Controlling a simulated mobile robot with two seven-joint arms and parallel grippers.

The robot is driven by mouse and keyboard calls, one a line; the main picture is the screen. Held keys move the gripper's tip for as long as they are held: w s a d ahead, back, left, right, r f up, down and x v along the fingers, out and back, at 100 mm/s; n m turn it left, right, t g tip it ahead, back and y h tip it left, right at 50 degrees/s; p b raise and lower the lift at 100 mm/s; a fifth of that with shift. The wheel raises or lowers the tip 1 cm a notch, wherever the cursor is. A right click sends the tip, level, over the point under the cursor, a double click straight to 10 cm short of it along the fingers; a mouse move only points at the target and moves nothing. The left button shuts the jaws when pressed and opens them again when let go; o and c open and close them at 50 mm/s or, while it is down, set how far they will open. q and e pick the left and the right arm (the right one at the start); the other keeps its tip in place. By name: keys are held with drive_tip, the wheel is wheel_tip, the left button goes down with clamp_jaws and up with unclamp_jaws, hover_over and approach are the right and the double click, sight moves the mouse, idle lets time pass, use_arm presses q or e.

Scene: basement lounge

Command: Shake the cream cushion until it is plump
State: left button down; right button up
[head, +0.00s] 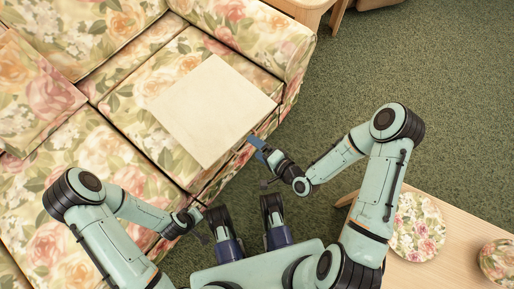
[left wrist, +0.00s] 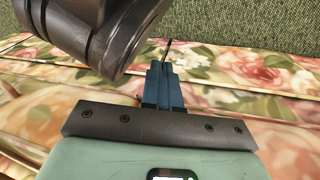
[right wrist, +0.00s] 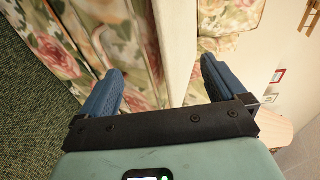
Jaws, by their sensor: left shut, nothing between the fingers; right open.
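The cream cushion (head: 212,110) lies flat on the floral sofa seat in the head view, a pale square turned at an angle, its lower right edge near the seat front. My right gripper (head: 258,161) is open and empty, just off the cushion's lower right side. My left gripper (head: 201,233) is low by the sofa's front edge, away from the cushion. The left wrist view shows its fingers (left wrist: 164,72) shut and empty.
The floral sofa (head: 130,145) fills the left, with an armrest (head: 255,30) behind the cushion. A floral cushion (head: 35,95) leans at the far left. A wooden table (head: 440,210) with round floral items (head: 416,228) stands at lower right. Green carpet (head: 400,70) is open at upper right.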

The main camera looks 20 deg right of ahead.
sight(242, 134)
drive_tip(key=shift+t, duration=0.3)
drive_tip(key=b+x, duration=0.2)
drive_tip(key=x, duration=0.2)
drive_tip(key=b+x, duration=0.2)
drive_tip(key=x, duration=0.3)
drive_tip(key=shift+w+d+r, duration=0.15)
drive_tip(key=shift+w+r, duration=0.05)
drive_tip(key=shift+w, duration=0.1)
use_arm(q)
drive_tip(key=s+a+f+g, duration=0.1)
drive_tip(key=s+f+g, duration=0.2)
drive_tip(key=s+f, duration=0.3)
drive_tip(key=shift+s+f+n+b, duration=0.15)
drive_tip(key=shift+s+n+b, duration=0.2)
drive_tip(key=shift+s, duration=0.8)
use_arm(e)
drive_tip(key=shift+w+a+f, duration=0.1)
drive_tip(key=shift+w+a, duration=0.2)
drive_tip(key=shift+w, duration=0.15)
